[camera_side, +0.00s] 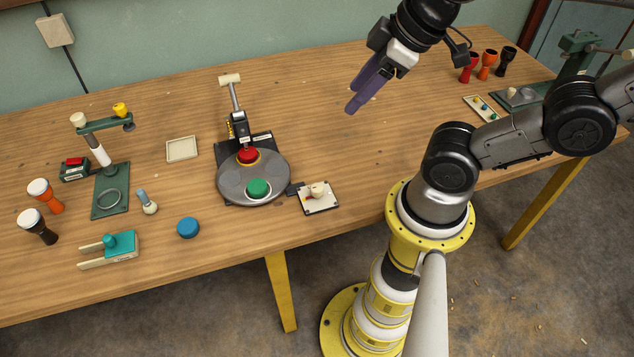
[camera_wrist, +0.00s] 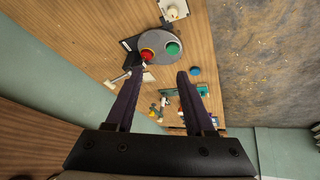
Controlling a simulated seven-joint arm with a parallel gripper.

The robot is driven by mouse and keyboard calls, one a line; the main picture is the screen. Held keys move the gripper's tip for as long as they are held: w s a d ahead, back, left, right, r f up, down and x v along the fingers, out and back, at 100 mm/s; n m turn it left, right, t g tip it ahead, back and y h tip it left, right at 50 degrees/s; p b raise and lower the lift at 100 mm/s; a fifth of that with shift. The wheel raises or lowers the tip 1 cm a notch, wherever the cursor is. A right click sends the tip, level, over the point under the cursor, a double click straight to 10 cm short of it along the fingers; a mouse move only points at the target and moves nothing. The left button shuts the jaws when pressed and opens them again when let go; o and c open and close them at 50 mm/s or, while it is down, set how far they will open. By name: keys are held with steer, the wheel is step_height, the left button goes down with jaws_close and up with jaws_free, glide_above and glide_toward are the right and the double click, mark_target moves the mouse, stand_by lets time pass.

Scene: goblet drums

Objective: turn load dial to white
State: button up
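What looks like the load dial (camera_side: 317,191) is a cream knob on a small white square plate, right of the round grey turntable. Small dark and reddish marks show on its plate, but I cannot tell which colour the knob points at. It also shows at the top of the wrist view (camera_wrist: 173,10). My gripper (camera_side: 358,98) has two purple fingers and hangs high above the table, behind and right of the dial, well apart from it. In the wrist view, the fingers (camera_wrist: 158,84) are spread with nothing between them at the tips.
The grey turntable (camera_side: 229,178) carries red and green pieces, with a lever press behind it. A green stand (camera_side: 110,191), blue disc (camera_side: 188,228), teal fixture (camera_side: 122,246), empty tray (camera_side: 182,149) and small goblet drums stand left. More goblet drums (camera_side: 487,63) stand back right. Table below my gripper is clear.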

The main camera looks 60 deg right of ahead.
steer(key=shift+o, duration=0.7)
steer(key=w+n, duration=0.1)
steer(key=n, duration=0.1)
steer(key=w+f+n, duration=0.1)
steer(key=n, duration=0.1)
steer(key=w+n+g, duration=0.1)
steer(key=n, duration=0.2)
steer(key=shift+w+f, duration=0.2)
steer(key=n+g, duration=0.5)
steer(key=n, duration=0.3)
glide_above(317, 187)
step_height(317, 187, down, 12)
steer(key=r, duration=0.1)
step_height(317, 187, down, 14)
steer(key=shift+r, duration=0.2)
jaws_close()
